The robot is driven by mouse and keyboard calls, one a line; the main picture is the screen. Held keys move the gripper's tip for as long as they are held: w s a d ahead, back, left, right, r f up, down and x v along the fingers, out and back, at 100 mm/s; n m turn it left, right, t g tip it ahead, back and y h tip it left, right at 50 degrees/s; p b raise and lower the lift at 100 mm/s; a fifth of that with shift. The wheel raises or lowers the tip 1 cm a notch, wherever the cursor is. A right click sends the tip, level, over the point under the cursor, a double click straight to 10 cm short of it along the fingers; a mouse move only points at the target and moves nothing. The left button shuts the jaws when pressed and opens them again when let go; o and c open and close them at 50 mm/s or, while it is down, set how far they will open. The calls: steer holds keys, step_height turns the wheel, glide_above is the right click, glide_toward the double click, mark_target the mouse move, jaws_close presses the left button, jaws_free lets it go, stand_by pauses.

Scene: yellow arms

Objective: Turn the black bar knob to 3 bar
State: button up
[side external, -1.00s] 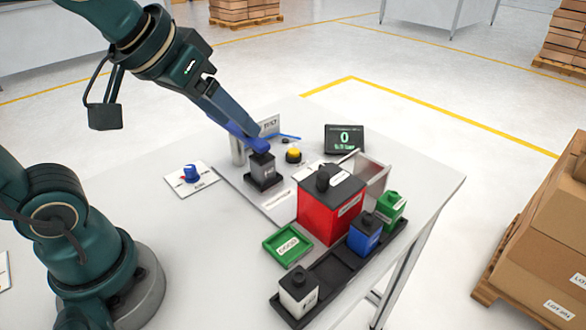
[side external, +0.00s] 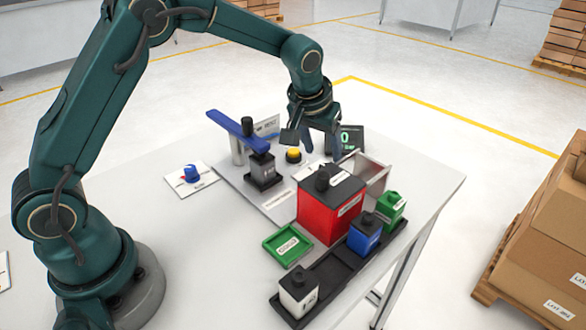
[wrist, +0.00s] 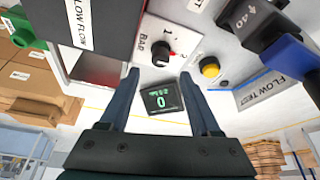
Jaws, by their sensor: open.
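The black bar knob (wrist: 160,56) sits on a white dial plate (wrist: 150,30) lettered "BAR" in the wrist view. A small red mark shows at its right side; the scale is only partly readable. My gripper (wrist: 158,72) is open and empty, with its two fingertips near either side of the knob in this view. I cannot tell how far above it they are. In the side view my gripper (side external: 322,154) points down over the plate between the yellow button and the red box, and the knob is hidden. The display (wrist: 161,100) reads 0.
A yellow button (side external: 293,155) and a flow-test fixture with a blue lever (side external: 236,130) stand left of my gripper. A blue knob (side external: 191,174) is on a separate plate.

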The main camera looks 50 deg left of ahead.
steer(key=shift+x, duration=2.55)
steer(key=shift+s, duration=0.1)
jaws_close()
